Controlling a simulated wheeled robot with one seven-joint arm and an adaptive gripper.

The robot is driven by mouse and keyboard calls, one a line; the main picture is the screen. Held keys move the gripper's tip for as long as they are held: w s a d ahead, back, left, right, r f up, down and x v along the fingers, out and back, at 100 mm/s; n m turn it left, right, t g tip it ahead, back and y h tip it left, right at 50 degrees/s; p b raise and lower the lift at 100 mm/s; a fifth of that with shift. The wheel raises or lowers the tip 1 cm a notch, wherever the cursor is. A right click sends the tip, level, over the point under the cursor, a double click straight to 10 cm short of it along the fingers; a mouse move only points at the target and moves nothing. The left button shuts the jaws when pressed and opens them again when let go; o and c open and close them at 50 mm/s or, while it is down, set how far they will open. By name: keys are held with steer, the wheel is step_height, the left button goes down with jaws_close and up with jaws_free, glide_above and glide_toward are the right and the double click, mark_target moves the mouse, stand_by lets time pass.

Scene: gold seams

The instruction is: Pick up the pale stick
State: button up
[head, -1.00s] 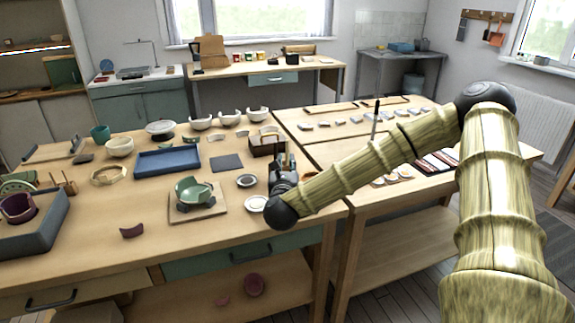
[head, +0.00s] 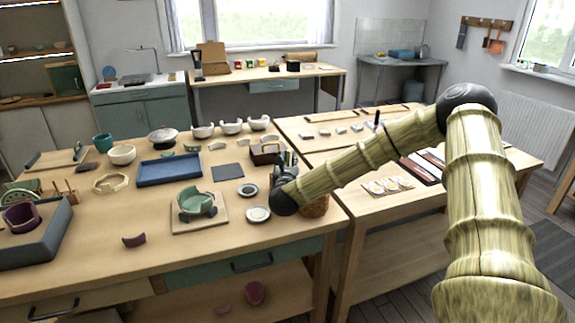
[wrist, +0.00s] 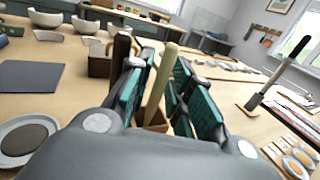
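The pale stick (wrist: 162,80) stands slightly tilted in the wrist view, its lower end in a brown holder (wrist: 156,122) that is largely hidden by my gripper. My gripper (wrist: 160,88) is open, with teal-padded fingers on either side of the stick. I cannot tell whether a pad touches it. A dark stick (wrist: 121,48) stands just outside the left finger. In the head view my gripper (head: 284,165) is over the right end of the near bench, and a woven brown container (head: 316,207) shows partly behind my arm. The pale stick cannot be made out there.
A dark brown box (head: 266,154) stands just behind my gripper. Small round dishes (head: 258,214), a green bowl (head: 196,204) on a board and a blue tray (head: 168,170) lie to the left. An upright dark-handled tool (wrist: 287,66) stands to the right.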

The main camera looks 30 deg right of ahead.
steer(key=shift+w+d, duration=0.25)
jaws_close()
step_height(320, 180, up, 18)
steer(key=b, duration=0.1)
stand_by(0.6)
